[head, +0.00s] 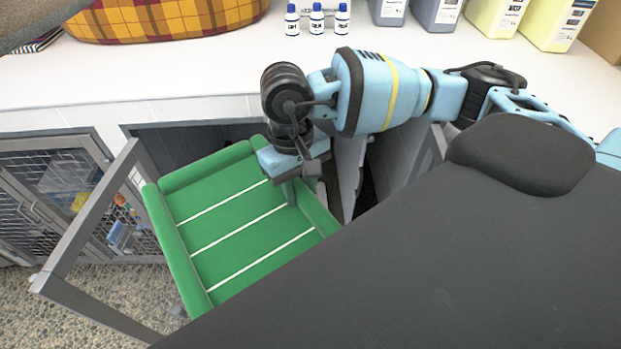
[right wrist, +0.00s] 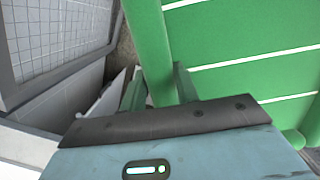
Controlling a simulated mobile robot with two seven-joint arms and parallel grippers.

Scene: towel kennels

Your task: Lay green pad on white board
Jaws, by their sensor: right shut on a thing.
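The green pad (head: 235,220) has raised padded edges and thin white stripes. It hangs tilted in front of the open kennel below the counter. My right gripper (head: 291,188) is shut on the pad's raised edge at its upper right side. In the right wrist view the two fingers (right wrist: 160,88) stand on either side of that green edge, and the striped pad (right wrist: 245,60) spreads to the right. I cannot pick out the white board for certain; the pad and my arm hide much of the kennel's inside. My left gripper is not in view.
An open kennel door frame (head: 85,225) stands left of the pad, close to its edge. A closed mesh kennel (head: 50,195) is farther left. The white counter (head: 190,80) above carries small bottles (head: 316,20), large jugs (head: 497,17) and a plaid cushion (head: 165,18).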

